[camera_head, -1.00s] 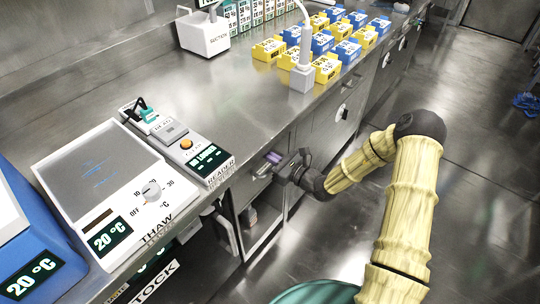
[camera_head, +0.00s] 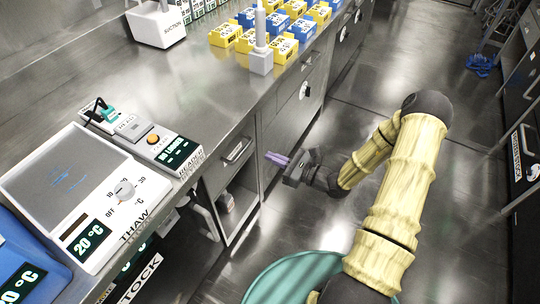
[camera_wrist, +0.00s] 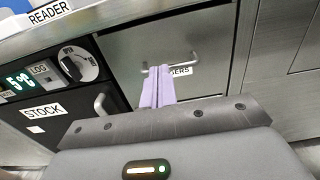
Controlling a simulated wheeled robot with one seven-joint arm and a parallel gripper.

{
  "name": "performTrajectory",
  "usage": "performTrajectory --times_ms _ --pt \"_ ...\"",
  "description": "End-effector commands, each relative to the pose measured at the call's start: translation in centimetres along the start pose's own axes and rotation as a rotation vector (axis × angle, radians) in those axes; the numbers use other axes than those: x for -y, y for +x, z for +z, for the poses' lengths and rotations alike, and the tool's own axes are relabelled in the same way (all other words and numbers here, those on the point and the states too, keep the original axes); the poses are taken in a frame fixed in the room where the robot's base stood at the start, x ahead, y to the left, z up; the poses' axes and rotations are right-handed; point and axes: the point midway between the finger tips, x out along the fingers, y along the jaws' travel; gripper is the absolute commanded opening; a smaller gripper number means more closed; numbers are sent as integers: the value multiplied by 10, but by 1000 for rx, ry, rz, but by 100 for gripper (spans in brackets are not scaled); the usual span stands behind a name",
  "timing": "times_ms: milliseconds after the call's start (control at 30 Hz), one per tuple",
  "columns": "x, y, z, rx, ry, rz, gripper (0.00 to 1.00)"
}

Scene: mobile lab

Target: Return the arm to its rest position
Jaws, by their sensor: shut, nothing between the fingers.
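My gripper (camera_head: 278,159) is in front of the bench's cabinet side, below the bench top, at the end of my yellow arm (camera_head: 395,185). Its two lilac fingers lie together, shut and empty. They also show in the wrist view (camera_wrist: 158,87), overlapping the drawer front in the picture. The arm is bent, with its elbow out to the right over the floor. The gap between fingertips and drawer is hard to judge.
A drawer handle (camera_head: 236,151) sticks out from the bench near my gripper. The thaw plate (camera_head: 70,180) and reader (camera_head: 155,138) stand on the bench top. Yellow and blue boxes (camera_head: 246,41) stand farther back. Open floor (camera_head: 450,130) lies to the right.

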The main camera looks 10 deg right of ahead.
Motion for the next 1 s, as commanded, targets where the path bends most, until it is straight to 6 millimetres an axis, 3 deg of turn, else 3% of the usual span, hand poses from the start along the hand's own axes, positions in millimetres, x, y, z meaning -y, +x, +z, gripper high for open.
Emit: performTrajectory --times_ms 333,467,567,700,833,1000 --pt "0 0 0 -1 0 1 0" --pt "-10 2 4 -18 -26 51 0" --pt "-31 3 11 -58 -84 163 0" --pt "-74 -3 20 -156 -220 401 0" --pt "-110 -20 25 -268 -372 627 0" --pt "-139 -52 29 -417 -595 890 0"
